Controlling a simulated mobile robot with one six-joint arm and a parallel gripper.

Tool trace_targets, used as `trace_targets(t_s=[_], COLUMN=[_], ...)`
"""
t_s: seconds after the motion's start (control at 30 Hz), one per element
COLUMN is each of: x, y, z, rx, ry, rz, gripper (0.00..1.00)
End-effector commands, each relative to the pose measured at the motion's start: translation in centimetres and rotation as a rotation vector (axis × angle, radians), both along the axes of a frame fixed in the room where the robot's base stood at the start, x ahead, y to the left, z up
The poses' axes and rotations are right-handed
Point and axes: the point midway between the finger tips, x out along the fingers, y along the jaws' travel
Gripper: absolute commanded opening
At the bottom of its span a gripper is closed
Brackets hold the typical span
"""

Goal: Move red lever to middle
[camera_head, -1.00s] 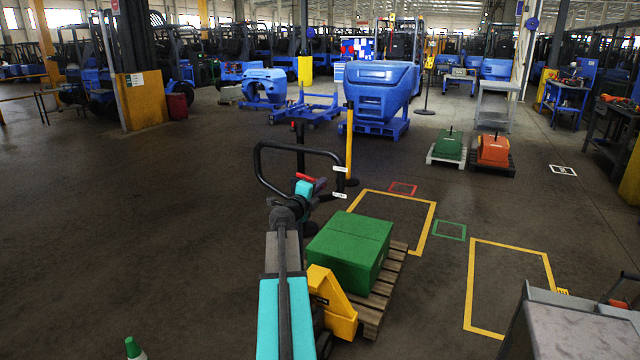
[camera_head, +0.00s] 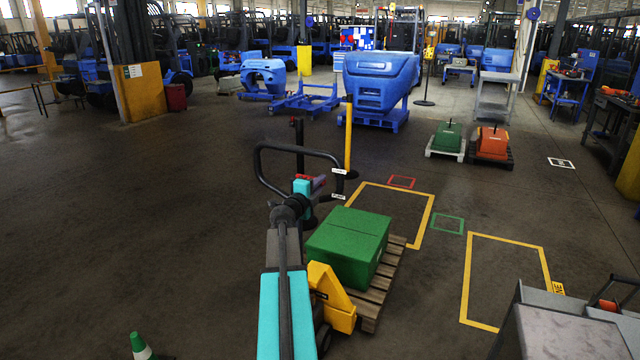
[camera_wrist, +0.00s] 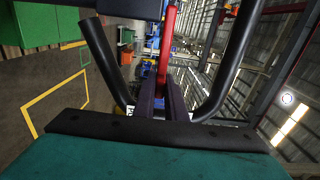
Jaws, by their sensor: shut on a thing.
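The red lever (camera_wrist: 168,38) belongs to the black loop handle (camera_head: 305,147) of a yellow pallet jack (camera_head: 333,297). In the wrist view it runs up between the two black handle bars. My gripper (camera_head: 316,182) is at the handle, and its dark fingers (camera_wrist: 160,98) are shut on the red lever. In the head view the lever is mostly hidden by the fingers, so its exact angle is hard to tell.
A green box (camera_head: 349,246) sits on a wooden pallet (camera_head: 377,292) on the jack. Yellow floor outlines (camera_head: 505,236) lie to the right. A grey cart (camera_head: 563,331) stands at the lower right, a green cone (camera_head: 139,346) at the lower left.

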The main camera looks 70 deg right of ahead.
Motion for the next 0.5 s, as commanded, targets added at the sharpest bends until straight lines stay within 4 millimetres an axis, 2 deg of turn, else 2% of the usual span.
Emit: trace_targets(t_s=[0.03,0.07,0.1,0.5], x=[0.08,0.08,0.08,0.03], y=[0.01,0.01,0.01,0.18], z=[0.00,0.00,0.00,-0.03], rx=[0.000,0.000,0.000,0.000], ry=[0.000,0.000,0.000,-0.001], rz=[0.002,0.002,0.002,0.001], gripper=[0.00,0.12,0.19,0.19])
